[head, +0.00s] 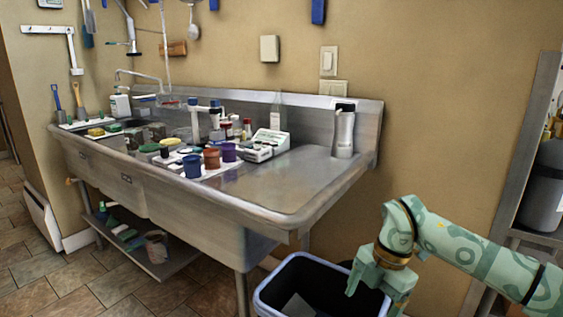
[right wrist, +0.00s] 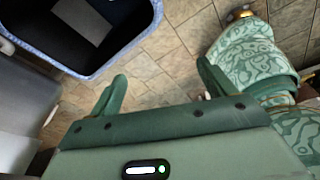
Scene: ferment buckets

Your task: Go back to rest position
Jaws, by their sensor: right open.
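My right gripper (head: 374,296) hangs at the lower right in the head view, over or beside the right side of a dark bin with a blue-grey rim (head: 268,283). In the right wrist view the two green fingers of my right gripper (right wrist: 161,75) stand wide apart with nothing between them. Only tiled floor (right wrist: 150,45) shows in the gap. The bin also appears at the upper left of that view (right wrist: 92,70), apart from the fingers. My left gripper is not in view.
A steel sink counter (head: 290,190) fills the middle, holding several coloured cups (head: 212,159) and a white device (head: 266,145). A grey dispenser (head: 344,132) stands at its right end. A shelf with a grey bucket (head: 545,190) is at far right. The wall between is bare.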

